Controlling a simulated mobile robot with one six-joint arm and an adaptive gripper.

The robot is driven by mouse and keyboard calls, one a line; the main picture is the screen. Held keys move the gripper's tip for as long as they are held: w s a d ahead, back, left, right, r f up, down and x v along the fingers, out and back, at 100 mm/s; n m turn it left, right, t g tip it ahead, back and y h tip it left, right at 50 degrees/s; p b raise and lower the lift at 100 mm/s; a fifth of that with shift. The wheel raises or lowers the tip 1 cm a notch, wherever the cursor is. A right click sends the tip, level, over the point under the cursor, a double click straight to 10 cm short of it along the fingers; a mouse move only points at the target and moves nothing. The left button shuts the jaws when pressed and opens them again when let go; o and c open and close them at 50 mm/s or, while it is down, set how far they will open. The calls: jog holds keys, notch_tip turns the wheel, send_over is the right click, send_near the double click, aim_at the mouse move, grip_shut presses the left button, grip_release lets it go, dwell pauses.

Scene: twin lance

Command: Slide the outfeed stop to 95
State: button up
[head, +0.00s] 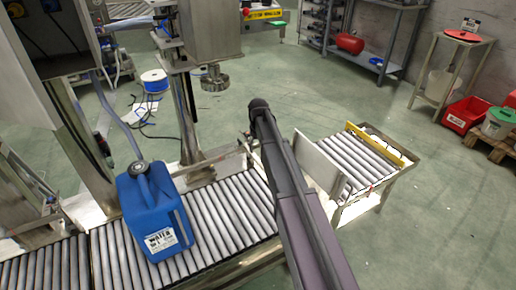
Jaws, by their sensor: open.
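The roller conveyor (228,214) runs from the lower left to the right in the head view. At its right-hand section, a flat pale upright plate (316,166) stands across the rollers. A yellow bar (376,144) with dark marks lies along the far edge of the outfeed rollers (350,158). I cannot tell for certain which part is the outfeed stop, and no scale figure is readable. My dark arm rises from the bottom middle and hides part of the conveyor beside the plate. My gripper does not show; the arm's visible end is a rounded dark joint.
A small side table (455,40), red bins (466,113) and a shelf (372,60) stand at the back right. The green floor right of the outfeed is clear.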

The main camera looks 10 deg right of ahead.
aim_at(258, 160)
jog(key=shift+f, duration=0.1)
notch_tip(258, 160, down, 8)
jog(key=b, duration=0.8)
dwell(0.5)
grip_shut()
